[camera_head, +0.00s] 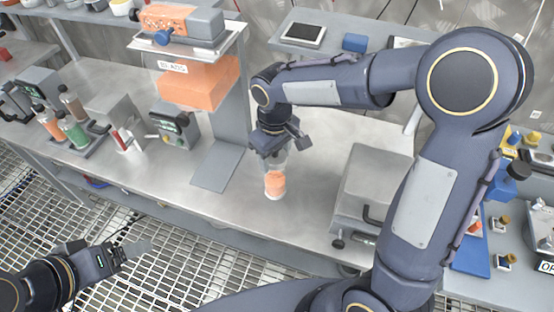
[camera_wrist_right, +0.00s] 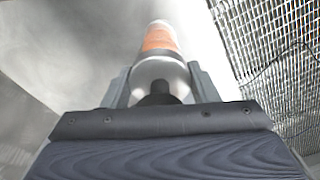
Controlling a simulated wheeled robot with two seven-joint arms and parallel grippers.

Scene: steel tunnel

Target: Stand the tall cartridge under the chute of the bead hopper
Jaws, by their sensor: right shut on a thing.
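The tall cartridge (camera_head: 274,187), pale with an orange band, is upright in my right gripper (camera_head: 273,158), over the steel bench. It also shows in the right wrist view (camera_wrist_right: 158,45), between the two fingers. I cannot tell whether its foot touches the bench. The bead hopper (camera_head: 205,27) stands to the left on a post, with orange beads in its top and a labelled orange block (camera_head: 200,84) below. A grey plate (camera_head: 222,166) lies at the post's foot, left of the cartridge. My left gripper (camera_head: 125,252) is low at the left, over the floor grating, its fingers unclear.
A grey box with a handle (camera_head: 372,192) stands right of the cartridge. A control box (camera_head: 174,132) and a rack of bottles (camera_head: 72,130) are at the left. The bench (camera_head: 240,205) is bare around the cartridge. A tablet (camera_head: 303,34) lies at the back.

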